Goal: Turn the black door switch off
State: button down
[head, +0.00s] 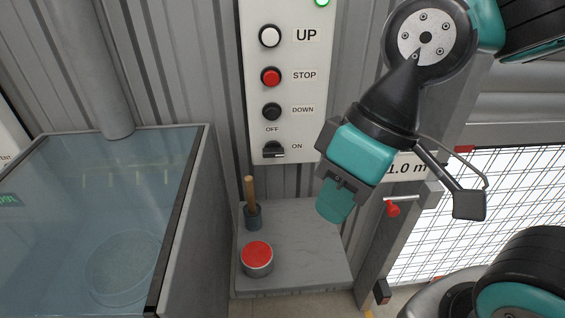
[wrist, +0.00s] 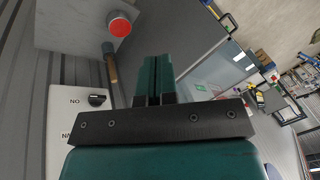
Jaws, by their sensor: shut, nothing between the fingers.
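The black door switch (head: 274,150) is a rotary knob at the bottom of a white control panel (head: 290,60). OFF is printed above it and ON to its right; its pale-edged handle lies level, toward ON. In the wrist view the switch (wrist: 97,100) shows upside down at the left, beside its ON label. My gripper (head: 333,208) is teal, shut and empty, pointing down to the right of and below the switch, apart from it. In the wrist view its closed fingers (wrist: 155,78) are in the middle, not touching the switch.
Above the switch are a black DOWN button (head: 272,111), a red STOP button (head: 271,77) and a white UP button (head: 269,36). Below, a grey ledge (head: 310,240) carries a red-topped can (head: 257,259) and a wooden-handled tool (head: 250,200). A glass-topped tank (head: 110,210) stands left.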

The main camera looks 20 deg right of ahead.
aim_at(273, 149)
jog(key=z, duration=2)
jog(key=k, duration=1.05)
jog(key=u, duration=1.15)
jog(key=i, duration=0.5)
